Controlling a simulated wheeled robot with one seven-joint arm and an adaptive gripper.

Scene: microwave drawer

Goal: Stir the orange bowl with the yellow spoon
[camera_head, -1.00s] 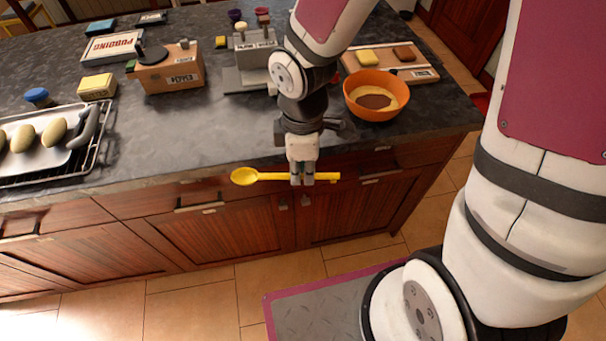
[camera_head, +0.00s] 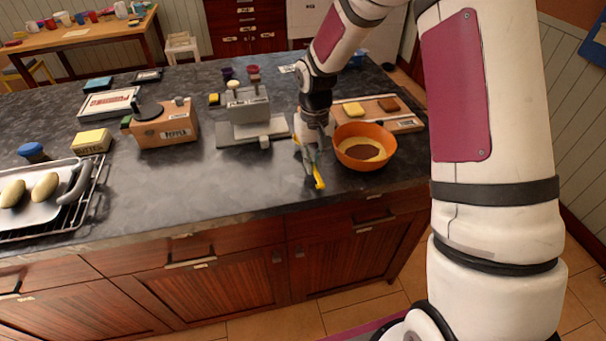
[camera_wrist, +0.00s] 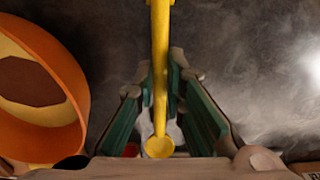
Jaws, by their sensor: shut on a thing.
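The orange bowl (camera_head: 348,158) stands on the dark counter, right of my gripper in the head view. It holds a yellow and a brown substance. My gripper (camera_head: 309,160) is beside the bowl's left side, shut on the yellow spoon (camera_head: 319,180). In the wrist view the spoon (camera_wrist: 160,75) runs lengthwise between the fingers (camera_wrist: 168,110). A small rounded end lies close to the palm and the other end leaves the top edge. The orange bowl (camera_wrist: 70,85) is at the left there, apart from the spoon. Part of the spoon is hidden by the gripper in the head view.
A cutting board (camera_head: 408,124) with a yellow and a brown block lies behind the bowl. A tray rack (camera_head: 60,215) is far left. The front middle counter is clear.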

